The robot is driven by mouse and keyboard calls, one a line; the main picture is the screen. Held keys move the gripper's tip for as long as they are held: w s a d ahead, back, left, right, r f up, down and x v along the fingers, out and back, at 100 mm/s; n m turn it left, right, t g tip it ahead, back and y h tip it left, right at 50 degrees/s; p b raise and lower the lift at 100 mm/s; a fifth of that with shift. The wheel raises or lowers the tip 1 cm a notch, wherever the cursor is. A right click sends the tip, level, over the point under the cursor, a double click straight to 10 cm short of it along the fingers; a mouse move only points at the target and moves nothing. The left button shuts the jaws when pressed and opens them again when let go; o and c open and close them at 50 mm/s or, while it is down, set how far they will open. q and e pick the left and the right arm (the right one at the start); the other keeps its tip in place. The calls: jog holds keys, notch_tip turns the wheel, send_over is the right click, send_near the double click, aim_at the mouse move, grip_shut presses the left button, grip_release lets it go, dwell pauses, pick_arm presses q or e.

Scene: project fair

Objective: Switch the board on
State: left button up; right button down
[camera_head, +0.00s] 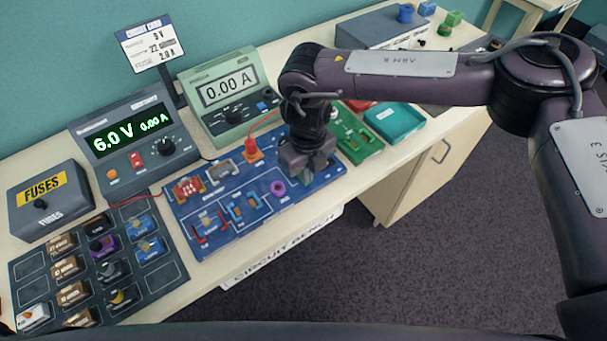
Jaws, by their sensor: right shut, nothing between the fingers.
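The blue circuit board (245,228) lies on the bench and carries several small parts. Among them are a red block with white marks (188,187), a grey part (222,170), an orange plug (252,151) with a red lead, and a purple ring (278,188). My right gripper (312,173) is over the board's right end, pointing down, shut and empty. It hides what lies beneath it, and I cannot tell whether it touches the board. My left gripper is not in view.
The power supply (150,118) reads 6.0 V and 0.00 A; the green meter (218,72) reads 0.00 A. A fuse box (62,212) and a parts tray (175,273) stand left. A green board (362,148) and teal tray (410,128) lie right of the gripper.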

jog(key=shift+r+p, duration=2.15)
jog(key=shift+r, duration=1.35)
jog(key=shift+f, duration=0.1)
